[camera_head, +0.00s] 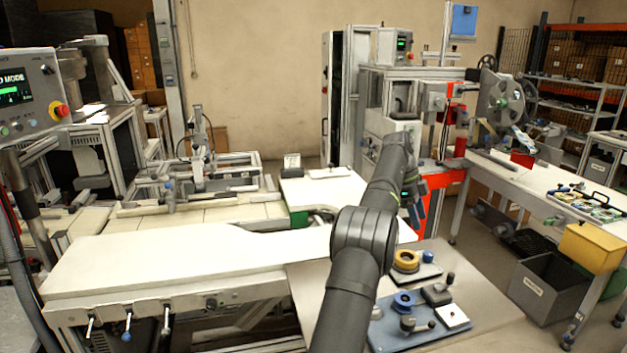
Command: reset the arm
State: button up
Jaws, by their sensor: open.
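My dark grey arm rises from the bottom centre, bends at a large joint and reaches up and away towards the machine at the back. My gripper (416,213) points down beyond the forearm, above the far right part of the bench, and is partly hidden by the arm. It is small and dark here; its jaws are open and I see nothing held between them. Tape reels (500,102) stand upright on the machine at the right, clear of my gripper.
A blue fixture plate (390,338) and a yellow ring (406,260) on a grey base lie right of my arm. A white worktop (150,262) stretches left, mostly clear. A control panel (28,95) stands far left. A yellow bin (594,247) hangs at the right table.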

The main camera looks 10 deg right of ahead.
aim_at(428, 253)
jog(key=x, duration=1.1)
jog(key=shift+r, duration=0.1)
